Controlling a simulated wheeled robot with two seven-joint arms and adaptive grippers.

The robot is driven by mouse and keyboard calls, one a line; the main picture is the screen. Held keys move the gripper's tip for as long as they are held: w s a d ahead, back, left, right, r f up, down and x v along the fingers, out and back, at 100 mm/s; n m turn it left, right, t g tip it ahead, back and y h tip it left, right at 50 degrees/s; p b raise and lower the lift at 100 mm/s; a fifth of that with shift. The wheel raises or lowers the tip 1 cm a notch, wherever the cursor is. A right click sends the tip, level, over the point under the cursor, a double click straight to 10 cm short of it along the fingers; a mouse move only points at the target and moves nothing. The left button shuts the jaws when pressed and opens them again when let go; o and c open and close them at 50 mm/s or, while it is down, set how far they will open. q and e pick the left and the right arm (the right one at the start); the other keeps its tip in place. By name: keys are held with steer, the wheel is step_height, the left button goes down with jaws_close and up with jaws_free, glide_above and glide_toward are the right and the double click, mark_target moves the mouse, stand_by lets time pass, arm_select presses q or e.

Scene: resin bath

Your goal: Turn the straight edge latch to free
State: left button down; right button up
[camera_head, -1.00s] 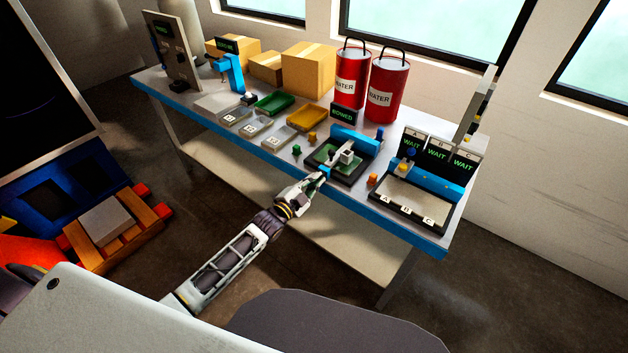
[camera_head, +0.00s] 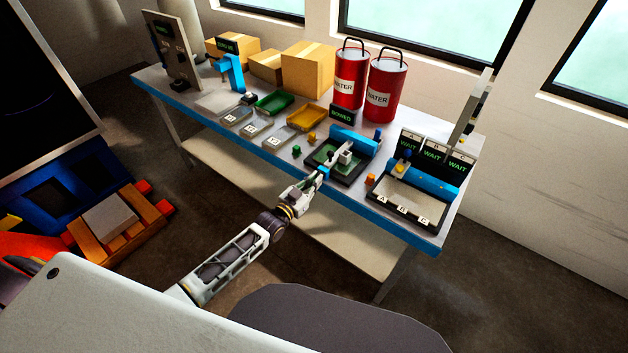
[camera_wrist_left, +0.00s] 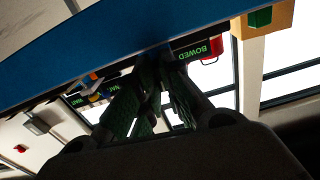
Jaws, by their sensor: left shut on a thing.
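The straight edge station is a dark frame (camera_head: 352,177) with a green bed, a blue bar behind it and a pale straight piece across it, at the table's front edge in the head view. A small blue piece (camera_head: 324,171), which looks like the latch, sits at its front left corner. My left gripper (camera_head: 317,178) reaches in from below and is shut on this blue piece, whose turn angle I cannot tell. In the left wrist view the dark fingers (camera_wrist_left: 152,100) are close together, and what lies between them is hidden. My right gripper is not in view.
A sign (camera_head: 342,114) reading BOWED stands behind the station; it also shows in the left wrist view (camera_wrist_left: 197,50). To the right is a tray (camera_head: 408,201) with WAIT signs. Green (camera_head: 297,150) and orange (camera_head: 370,180) knobs flank the station. Two red water cans (camera_head: 386,88) stand behind.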

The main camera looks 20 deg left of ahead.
arm_select(q)
steer(key=shift+n, duration=0.5)
steer(key=c, duration=1.6)
jaws_free()
steer(key=shift+o, duration=0.2)
steer(key=v, duration=1.2)
